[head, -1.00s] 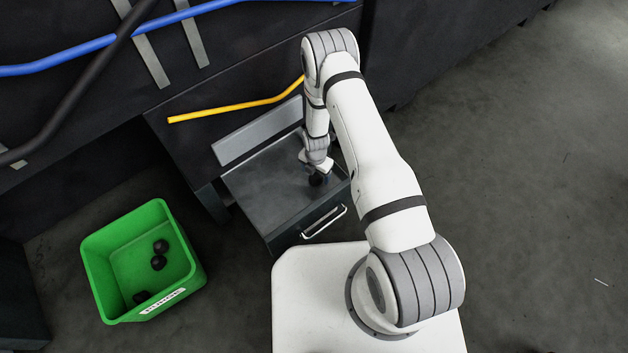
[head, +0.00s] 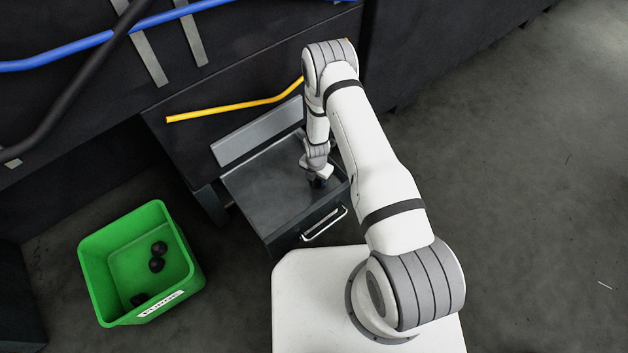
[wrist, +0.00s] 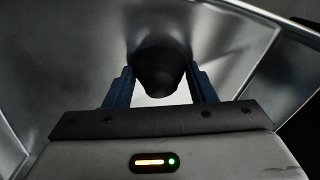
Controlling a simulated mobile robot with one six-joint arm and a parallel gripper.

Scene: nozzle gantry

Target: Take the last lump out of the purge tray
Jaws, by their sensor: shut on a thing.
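The purge tray (head: 264,196) is an open grey metal drawer with a white handle, in the middle of the head view. My gripper (head: 319,183) is down inside it, near its right side. In the wrist view my gripper (wrist: 160,88) has its two blue fingers shut on a dark rounded lump (wrist: 158,68). Pale light shows below the lump between the fingers. The tray's metal floor and walls surround it. In the head view the lump is mostly hidden by my gripper. I cannot tell whether it still touches the tray floor.
A green bin (head: 100,285) with a white label stands on the floor at the left, with several dark lumps in it. A yellow pipe (head: 235,111) runs above the tray. Blue (head: 90,46) and black pipes cross the upper left.

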